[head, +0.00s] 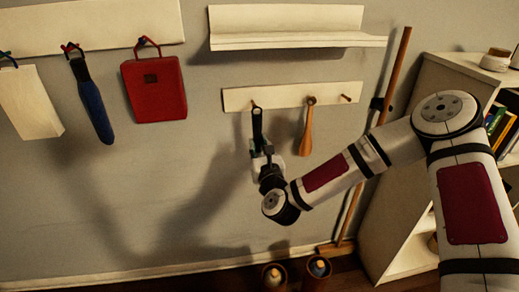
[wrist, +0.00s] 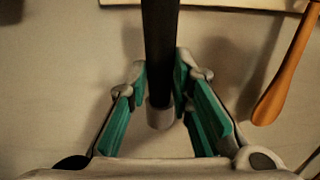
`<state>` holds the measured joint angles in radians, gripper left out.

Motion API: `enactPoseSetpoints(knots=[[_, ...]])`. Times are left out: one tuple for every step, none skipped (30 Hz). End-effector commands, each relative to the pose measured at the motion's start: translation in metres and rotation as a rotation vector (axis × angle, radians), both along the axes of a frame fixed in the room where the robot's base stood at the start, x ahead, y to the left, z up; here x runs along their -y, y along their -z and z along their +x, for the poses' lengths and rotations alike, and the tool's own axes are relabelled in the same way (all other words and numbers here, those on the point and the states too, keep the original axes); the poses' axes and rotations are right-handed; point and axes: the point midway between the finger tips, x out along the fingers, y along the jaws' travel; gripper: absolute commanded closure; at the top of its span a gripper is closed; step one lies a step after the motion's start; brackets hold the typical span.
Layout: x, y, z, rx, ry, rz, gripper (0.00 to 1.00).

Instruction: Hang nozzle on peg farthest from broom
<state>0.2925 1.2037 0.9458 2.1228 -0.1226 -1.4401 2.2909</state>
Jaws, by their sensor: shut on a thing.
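The nozzle (head: 257,122) is a long black tube, upright against the wall at the left end of a short peg rail (head: 280,97). Its top overlaps the left peg; I cannot tell whether it hangs on it. My gripper (head: 262,150) is shut on its lower part. In the wrist view the nozzle (wrist: 160,50) runs between the teal pads of my gripper (wrist: 160,85), with its pale grey end below. A wooden shoehorn-like tool (head: 307,130) hangs on the middle peg. The right peg (head: 346,97) is bare. The broom (head: 392,75) leans at the right, beyond that peg.
A shelf (head: 290,40) juts out above the rail. A red bag (head: 155,88), a blue item (head: 94,105) and a white sheet-like item (head: 30,102) hang at the left. A white bookcase (head: 400,200) stands right. Two pots (head: 274,275) are on the floor.

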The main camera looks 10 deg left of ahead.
Motion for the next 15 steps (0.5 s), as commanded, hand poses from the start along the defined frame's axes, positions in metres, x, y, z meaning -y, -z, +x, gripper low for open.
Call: enactPoseSetpoints(knots=[[-0.001, 0.001, 0.003, 0.001, 0.0, 0.0, 1.0], [-0.001, 0.001, 0.005, 0.001, 0.001, 0.0, 1.0], [-0.002, 0.001, 0.007, 0.001, 0.001, 0.0, 1.0], [-0.002, 0.002, 0.009, 0.001, 0.001, 0.0, 1.0], [-0.003, 0.002, 0.01, 0.001, 0.001, 0.0, 1.0], [-0.003, 0.002, 0.012, 0.0, 0.001, 0.0, 1.0], [-0.004, 0.002, 0.014, 0.0, 0.0, 0.0, 1.0], [-0.004, 0.002, 0.015, 0.0, 0.0, 0.0, 1.0], [-0.005, 0.002, 0.017, 0.001, 0.0, 0.0, 1.0], [-0.006, 0.002, 0.019, 0.001, 0.0, 0.0, 1.0], [-0.006, 0.002, 0.021, 0.002, 0.0, 0.001, 1.0], [-0.007, 0.002, 0.023, 0.002, 0.0, 0.0, 1.0], [-0.007, 0.003, 0.024, 0.002, 0.0, 0.0, 1.0], [-0.008, 0.003, 0.025, 0.001, -0.001, -0.001, 1.0], [-0.008, 0.003, 0.028, 0.001, -0.001, -0.001, 1.0]])
